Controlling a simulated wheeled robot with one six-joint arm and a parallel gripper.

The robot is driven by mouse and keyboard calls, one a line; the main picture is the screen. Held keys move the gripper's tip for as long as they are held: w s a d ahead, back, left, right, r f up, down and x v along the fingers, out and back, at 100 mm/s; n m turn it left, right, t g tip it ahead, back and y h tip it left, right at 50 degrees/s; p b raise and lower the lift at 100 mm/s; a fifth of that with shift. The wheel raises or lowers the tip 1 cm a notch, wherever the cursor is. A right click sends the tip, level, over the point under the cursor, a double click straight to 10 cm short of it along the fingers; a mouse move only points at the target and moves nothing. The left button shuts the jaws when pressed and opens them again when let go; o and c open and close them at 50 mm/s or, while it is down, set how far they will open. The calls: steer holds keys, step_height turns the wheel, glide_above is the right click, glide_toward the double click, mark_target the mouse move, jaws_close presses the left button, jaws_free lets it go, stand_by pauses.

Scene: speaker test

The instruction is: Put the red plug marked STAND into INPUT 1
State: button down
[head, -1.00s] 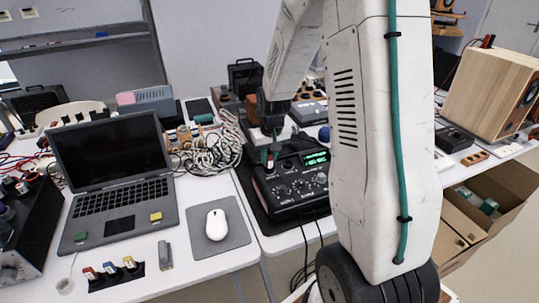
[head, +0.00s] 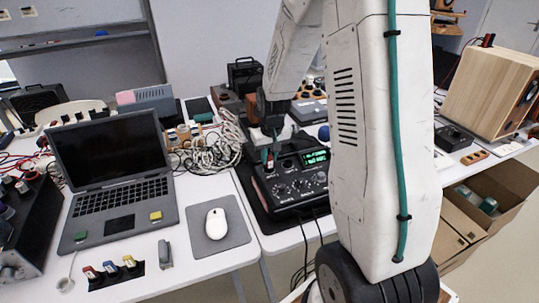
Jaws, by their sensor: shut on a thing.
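My gripper (head: 269,145) points down over the back left part of a black device (head: 293,187) with knobs and a lit green display. It is shut on a small plug (head: 268,157) that shows a little red and white at the fingertips. The marking on it is too small to read. The plug's lower end is at the device's top face; I cannot tell whether it is above a socket or in one. The INPUT 1 label cannot be read.
An open laptop (head: 112,180) and a white mouse (head: 216,224) on a grey pad lie left of the device. A tangle of pale cable (head: 215,150) lies behind. A wooden speaker (head: 490,92) stands at the right. My arm hides the table right of the device.

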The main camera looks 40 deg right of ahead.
mark_target(270, 170)
steer(key=shift+f, duration=0.15)
steer(key=c, duration=1.2)
jaws_free()
steer(key=r, duration=0.5)
steer(key=s+r, duration=0.1)
steer(key=r, duration=0.1)
steer(key=shift+a+r, duration=0.2)
steer(key=shift+r, duration=0.2)
steer(key=shift+s, duration=0.15)
